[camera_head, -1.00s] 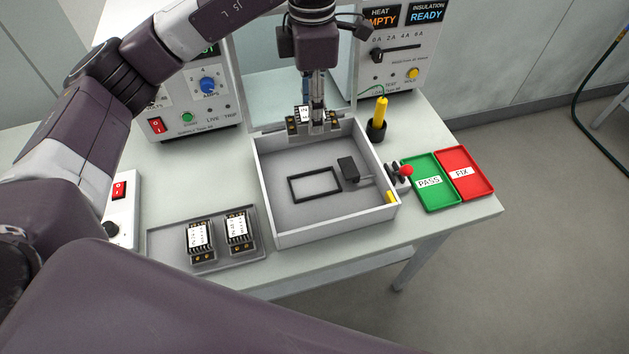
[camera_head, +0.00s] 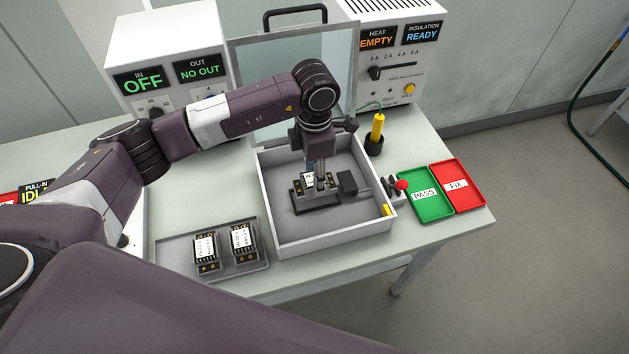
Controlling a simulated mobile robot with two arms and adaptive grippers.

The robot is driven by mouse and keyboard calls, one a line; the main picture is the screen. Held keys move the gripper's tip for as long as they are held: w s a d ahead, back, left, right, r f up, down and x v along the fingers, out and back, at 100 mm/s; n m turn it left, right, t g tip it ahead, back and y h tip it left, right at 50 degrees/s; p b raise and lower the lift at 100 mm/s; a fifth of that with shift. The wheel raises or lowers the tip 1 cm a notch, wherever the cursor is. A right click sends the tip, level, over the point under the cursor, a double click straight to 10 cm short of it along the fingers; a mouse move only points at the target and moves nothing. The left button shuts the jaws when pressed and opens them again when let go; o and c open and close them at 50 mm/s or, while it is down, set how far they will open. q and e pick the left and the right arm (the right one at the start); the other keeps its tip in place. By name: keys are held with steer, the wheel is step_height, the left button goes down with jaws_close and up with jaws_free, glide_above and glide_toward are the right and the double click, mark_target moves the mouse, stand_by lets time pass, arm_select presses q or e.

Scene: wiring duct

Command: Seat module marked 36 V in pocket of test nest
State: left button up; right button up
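My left gripper (camera_head: 321,183) points down into the test nest, a light grey open-topped box (camera_head: 288,245). It is shut on a module (camera_head: 302,186) with a white label and black body. A black clamp block (camera_head: 347,183) stands at the pocket's right, with a red-knobbed lever (camera_head: 401,185) outside the wall. My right gripper is not in view.
Two more modules (camera_head: 206,250) (camera_head: 243,241) lie in a grey tray (camera_head: 180,246) left of the nest. Green PASS (camera_head: 424,196) and red FIX (camera_head: 457,186) trays lie right. A yellow probe (camera_head: 377,128) stands behind. The raised clear lid (camera_head: 285,85) is behind the nest.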

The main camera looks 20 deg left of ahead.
arm_select(q)
step_height(320, 180, down, 4)
steer(key=shift+r+p, duration=0.2)
steer(key=shift+p, duration=0.3)
steer(key=shift+f, duration=0.15)
steer(key=shift+f+b, duration=0.2)
steer(key=shift+b, duration=0.1)
steer(key=o, duration=1.4)
steer(key=shift+c, duration=0.2)
steer(key=shift+r, duration=0.2)
